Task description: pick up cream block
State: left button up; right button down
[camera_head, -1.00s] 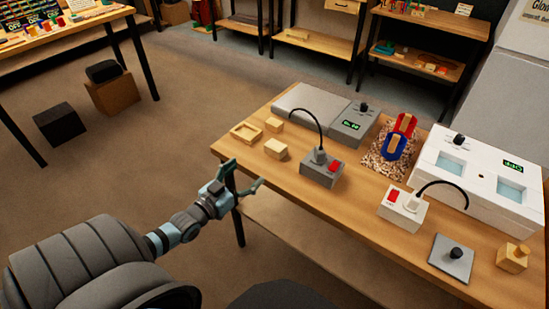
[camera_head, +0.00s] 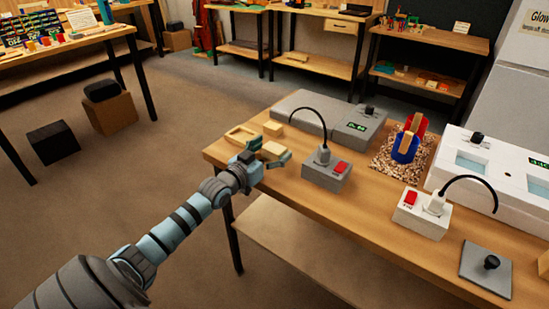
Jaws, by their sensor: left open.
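Two cream blocks are on the left end of the wooden bench. The nearer cream block (camera_head: 271,149) is partly hidden by my left gripper, and the other cream block (camera_head: 272,128) sits just behind it. My left gripper (camera_head: 267,158) is open at the nearer block, with its fingers around the block's near part. I cannot tell whether the fingers touch it. My right gripper is not in view.
A long grey device (camera_head: 312,113) is behind.

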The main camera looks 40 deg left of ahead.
pick_arm(q)
jog(key=c, duration=1.2)
jog(key=shift+o, duration=0.2)
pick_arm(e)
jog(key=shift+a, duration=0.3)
pick_arm(q)
jog(key=shift+r, duration=0.1)
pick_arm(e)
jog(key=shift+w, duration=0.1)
